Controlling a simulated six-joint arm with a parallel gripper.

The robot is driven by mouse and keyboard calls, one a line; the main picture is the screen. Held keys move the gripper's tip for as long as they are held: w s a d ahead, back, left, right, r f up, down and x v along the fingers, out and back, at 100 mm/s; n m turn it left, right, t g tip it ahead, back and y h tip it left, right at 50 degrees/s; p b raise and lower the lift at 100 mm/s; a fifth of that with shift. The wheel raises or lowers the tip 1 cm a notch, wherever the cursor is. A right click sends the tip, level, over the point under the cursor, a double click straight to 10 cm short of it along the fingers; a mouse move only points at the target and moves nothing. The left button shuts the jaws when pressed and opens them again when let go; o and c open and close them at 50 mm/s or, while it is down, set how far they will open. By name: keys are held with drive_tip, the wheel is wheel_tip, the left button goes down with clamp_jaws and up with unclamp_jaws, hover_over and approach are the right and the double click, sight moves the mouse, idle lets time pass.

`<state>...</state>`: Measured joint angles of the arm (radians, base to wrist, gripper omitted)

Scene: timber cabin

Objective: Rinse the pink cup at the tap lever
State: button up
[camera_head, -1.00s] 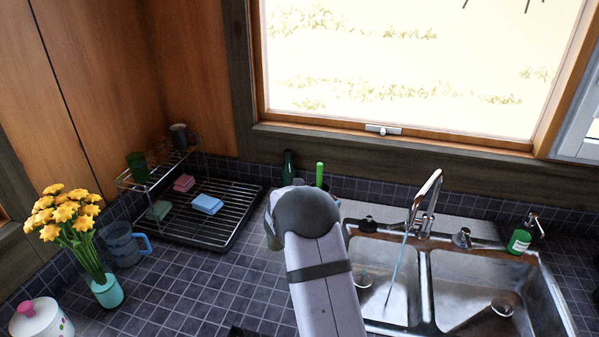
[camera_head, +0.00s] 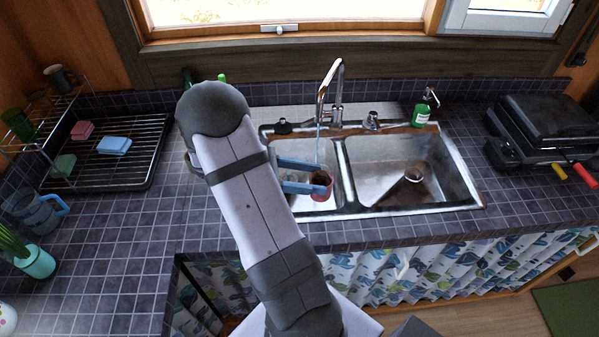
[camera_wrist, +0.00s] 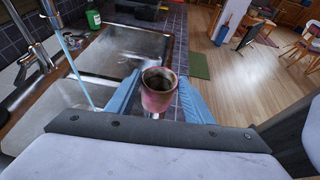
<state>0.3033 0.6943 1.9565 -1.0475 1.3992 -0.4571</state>
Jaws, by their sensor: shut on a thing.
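The pink cup (camera_head: 322,185) is held over the left basin of the sink. It shows upright with its open mouth up in the wrist view (camera_wrist: 158,98), with a dark inside. My gripper (camera_head: 318,176) has blue fingers shut on the cup, one on each side. The silver tap (camera_head: 331,92) stands behind the left basin. A thin stream of water (camera_head: 318,140) runs from it, and in the wrist view the stream (camera_wrist: 75,65) falls to the left of the cup, apart from it. A dark knob (camera_head: 283,127) and a silver knob (camera_head: 373,121) flank the tap.
The right basin (camera_head: 390,165) is empty but for its drain. A green soap bottle (camera_head: 421,114) stands behind it. A black grill (camera_head: 545,130) is at the right, a dish rack (camera_head: 110,150) with sponges at the left.

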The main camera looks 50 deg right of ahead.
drive_tip(key=shift+w+d, duration=0.1)
drive_tip(key=shift+w+d+f+b, duration=0.3)
drive_tip(key=shift+w+d+b, duration=0.2)
drive_tip(key=shift+w+d, duration=0.2)
drive_tip(key=w+d+f+b, duration=0.2)
drive_tip(key=w+d+b, duration=0.1)
drive_tip(key=w+d, duration=0.4)
drive_tip(key=shift+w+d+b, duration=0.3)
drive_tip(key=shift+d+b, duration=0.05)
drive_tip(key=shift+d, duration=0.65)
drive_tip(key=shift+f, duration=0.1)
idle(0.3)
drive_tip(key=shift+s+d, duration=0.25)
drive_tip(key=shift+s+d, duration=0.15)
drive_tip(key=shift+s, duration=0.05)
idle(0.3)
drive_tip(key=shift+w+p, duration=0.2)
drive_tip(key=shift+p, duration=0.1)
